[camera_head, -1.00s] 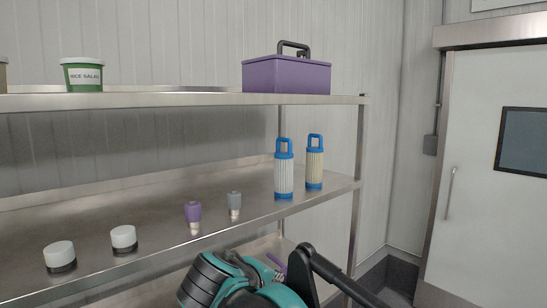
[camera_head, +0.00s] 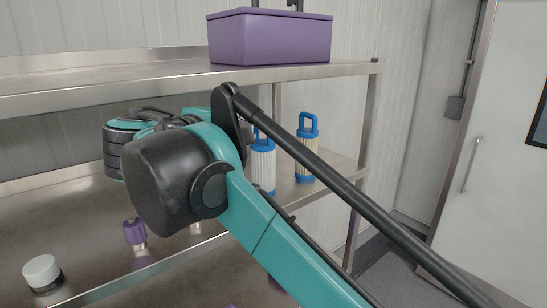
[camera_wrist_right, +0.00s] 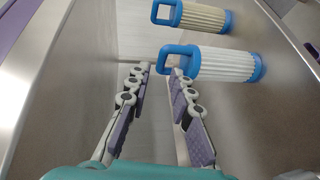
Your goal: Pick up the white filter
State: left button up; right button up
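The white filter (camera_head: 263,168) is a white pleated cylinder with blue ends and a blue loop handle. It stands upright on the middle shelf (camera_head: 80,227), partly covered by my right arm in the head view. In the right wrist view the white filter (camera_wrist_right: 213,64) lies across the picture, its handle close to the tip of the right-hand finger. My left gripper is not in view.
A cream filter (camera_head: 306,155) with blue ends stands just right of the white one, also in the wrist view (camera_wrist_right: 200,17). A purple bulb-like item (camera_head: 135,232) and a white-capped jar (camera_head: 42,271) stand left. The upper shelf (camera_head: 130,79) holds a purple box (camera_head: 270,38).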

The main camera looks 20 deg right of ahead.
aim_at(262, 124)
jog(key=x, duration=1.1)
jog(key=shift+w+d+f, duration=0.15)
jog(key=shift+w+f, duration=0.15)
jog(key=shift+w, duration=0.05)
jog(key=shift+s, duration=0.2)
jog(key=shift+c, duration=0.6)
grip_shut()
